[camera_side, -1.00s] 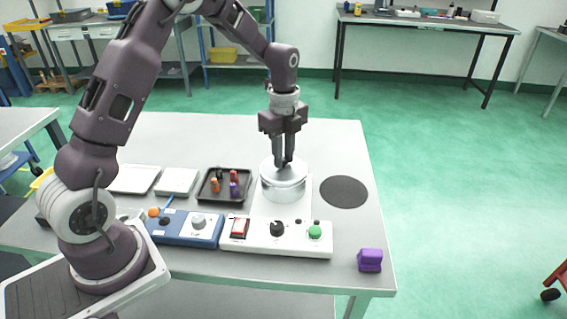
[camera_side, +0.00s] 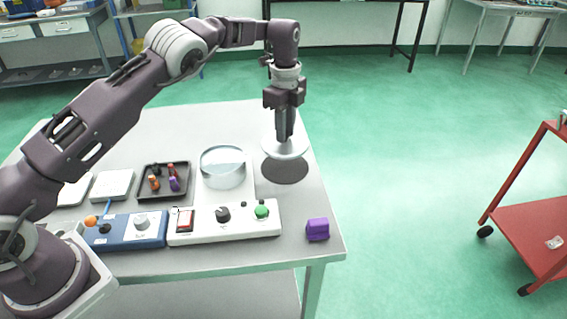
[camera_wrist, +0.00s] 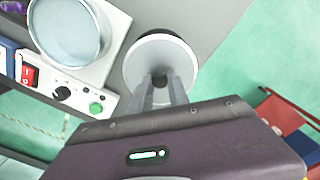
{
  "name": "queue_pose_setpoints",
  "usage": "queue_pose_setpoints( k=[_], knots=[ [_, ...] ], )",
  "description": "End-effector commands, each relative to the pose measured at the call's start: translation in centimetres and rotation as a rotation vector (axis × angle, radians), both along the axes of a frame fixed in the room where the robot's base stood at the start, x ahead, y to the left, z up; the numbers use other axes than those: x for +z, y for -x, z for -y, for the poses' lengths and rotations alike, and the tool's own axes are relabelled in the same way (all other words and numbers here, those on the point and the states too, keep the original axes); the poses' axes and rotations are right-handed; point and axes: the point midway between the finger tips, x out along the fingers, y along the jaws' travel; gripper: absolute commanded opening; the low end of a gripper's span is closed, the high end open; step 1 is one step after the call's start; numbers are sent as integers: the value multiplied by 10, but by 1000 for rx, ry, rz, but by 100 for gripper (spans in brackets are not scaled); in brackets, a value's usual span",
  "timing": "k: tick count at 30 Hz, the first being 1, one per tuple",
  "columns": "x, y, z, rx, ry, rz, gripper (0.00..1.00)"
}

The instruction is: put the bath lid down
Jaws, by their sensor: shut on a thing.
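My gripper (camera_side: 285,137) is shut on the knob of the bath lid (camera_side: 285,149), a pale round disc held level. The lid hangs over the dark round mat (camera_side: 285,171) on the table, to the right of the bath. In the wrist view my gripper (camera_wrist: 162,85) holds the lid (camera_wrist: 150,50) by its central knob, and the lid covers most of the mat. The bath (camera_side: 223,168), a round glassy metal vessel, stands uncovered on its white base; it also shows in the wrist view (camera_wrist: 68,35).
A white control panel (camera_side: 240,227) with red switch, black knob and green button lies in front of the bath. A purple block (camera_side: 317,229) is at the front right. A black tray (camera_side: 163,195) with small coloured castings and a blue box (camera_side: 125,238) are to the left.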

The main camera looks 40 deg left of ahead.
Motion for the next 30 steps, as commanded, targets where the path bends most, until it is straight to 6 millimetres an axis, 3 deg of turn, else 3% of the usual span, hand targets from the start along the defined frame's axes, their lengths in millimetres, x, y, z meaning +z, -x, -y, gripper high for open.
queue_pose_setpoints(
  k=[12,24,25,27,30],
  knots=[
    [-80,1,0,0,-1,-1,0],
    [-87,0,-1,1,0,1,0],
    [-86,0,-1,1,0,1,27],
    [-86,0,-1,1,0,1,41],
    [-86,0,-1,1,0,1,43]
  ],
)
